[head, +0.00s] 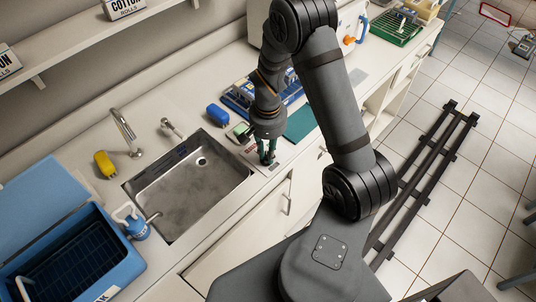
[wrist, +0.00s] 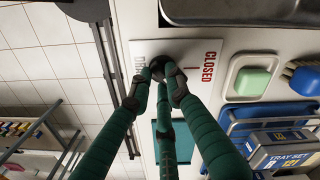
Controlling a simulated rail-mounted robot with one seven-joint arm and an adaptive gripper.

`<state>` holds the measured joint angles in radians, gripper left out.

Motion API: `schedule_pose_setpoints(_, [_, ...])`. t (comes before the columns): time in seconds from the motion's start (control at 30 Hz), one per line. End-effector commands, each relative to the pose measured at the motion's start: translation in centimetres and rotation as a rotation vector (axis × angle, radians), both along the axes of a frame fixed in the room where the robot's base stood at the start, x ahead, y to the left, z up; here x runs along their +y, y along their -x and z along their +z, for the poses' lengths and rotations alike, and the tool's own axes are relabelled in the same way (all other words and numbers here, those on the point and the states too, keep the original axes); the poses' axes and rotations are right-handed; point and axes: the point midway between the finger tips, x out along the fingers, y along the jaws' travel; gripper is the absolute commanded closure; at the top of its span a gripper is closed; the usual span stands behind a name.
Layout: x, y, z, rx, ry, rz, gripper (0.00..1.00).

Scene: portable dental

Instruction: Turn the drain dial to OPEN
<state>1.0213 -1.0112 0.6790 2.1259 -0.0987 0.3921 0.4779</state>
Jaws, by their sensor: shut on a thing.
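The drain dial (wrist: 158,64) is a dark round knob on a white plate (wrist: 180,48) in the wrist view. Red lettering reading CLOSED (wrist: 209,66) is on the plate to the right of the knob. Darker lettering on the left is partly covered by a finger and hard to read. My gripper (wrist: 161,77) has its green fingers shut on the knob, with dark fingertips around it. In the head view my gripper (head: 267,156) points down at the counter just right of the sink, and its fingers hide the dial.
The steel sink (head: 190,205) is left of my gripper. A green soap block in a white dish (wrist: 251,80) and a brush (wrist: 303,78) lie close by. A blue tray set (wrist: 270,125) stands on the counter. Cabinets and tiled floor are in front.

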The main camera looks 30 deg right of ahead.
Motion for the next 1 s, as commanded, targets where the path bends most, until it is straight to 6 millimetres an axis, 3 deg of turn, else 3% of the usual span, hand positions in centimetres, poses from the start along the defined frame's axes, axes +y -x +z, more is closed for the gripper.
schedule_pose_setpoints(0.03, [0.03,-0.26,-0.76,-0.009,0.0,-0.045,1.0])
schedule_pose_setpoints(0.2, [0.06,-0.17,-0.43,-0.007,0.001,-0.175,1.0])
schedule_pose_setpoints(0.57, [0.02,-0.02,-0.01,-0.003,0.0,-0.207,1.0])
schedule_pose_setpoints(0.6, [0.02,-0.02,-0.01,-0.003,0.0,-0.207,0.81])
schedule_pose_setpoints(0.9, [0.04,-0.01,-0.03,-0.003,0.0,-0.205,0.64])
schedule_pose_setpoints(1.0, [0.05,0.0,-0.03,-0.003,0.0,-0.204,0.64])
